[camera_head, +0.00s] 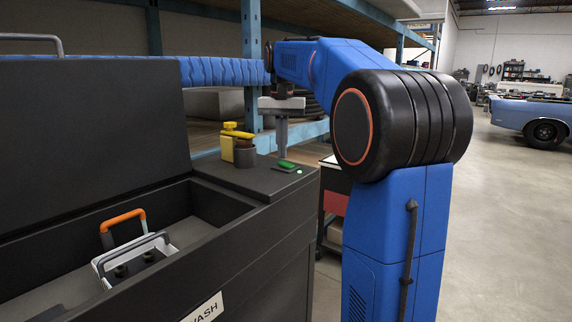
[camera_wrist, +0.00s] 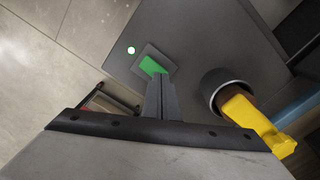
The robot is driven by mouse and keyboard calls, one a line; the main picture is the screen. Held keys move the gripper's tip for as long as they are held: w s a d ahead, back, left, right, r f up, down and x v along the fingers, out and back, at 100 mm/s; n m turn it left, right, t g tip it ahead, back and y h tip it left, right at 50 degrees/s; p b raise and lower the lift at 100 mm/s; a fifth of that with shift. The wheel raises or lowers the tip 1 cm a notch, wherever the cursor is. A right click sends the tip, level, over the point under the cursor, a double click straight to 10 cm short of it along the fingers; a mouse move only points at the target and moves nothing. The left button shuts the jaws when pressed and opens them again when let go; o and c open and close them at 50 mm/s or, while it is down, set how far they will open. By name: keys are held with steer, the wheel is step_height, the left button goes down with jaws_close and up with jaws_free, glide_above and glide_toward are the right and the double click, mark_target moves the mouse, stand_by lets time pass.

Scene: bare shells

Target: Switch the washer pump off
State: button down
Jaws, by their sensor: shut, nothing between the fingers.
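The washer (camera_head: 250,220) is a dark box with a raised lid and a label reading "WASH". On its right-hand top is a green rocker switch (camera_head: 287,164) on a small dark plate, with a lit pale-green light (camera_head: 299,172) beside it. In the wrist view the switch (camera_wrist: 152,66) and light (camera_wrist: 131,50) show just beyond the fingertips. My gripper (camera_head: 282,154) is shut and empty, pointing down at the switch. In the wrist view my fingers (camera_wrist: 160,85) reach the switch's near edge; I cannot tell whether they touch it.
A yellow-handled item (camera_head: 238,135) stands in a dark round holder (camera_head: 245,154) left of the switch. An orange-handled item (camera_head: 122,220) sits in the open washer basin. Blue shelving (camera_head: 252,60) stands behind. Open floor (camera_head: 500,220) lies to the right.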

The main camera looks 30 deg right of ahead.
mark_target(282, 162)
steer(key=shift+f, duration=0.75)
stand_by(0.7)
steer(key=shift+r, duration=0.1)
step_height(282, 162, up, 7)
stand_by(0.9)
steer(key=shift+s, duration=0.1)
stand_by(0.4)
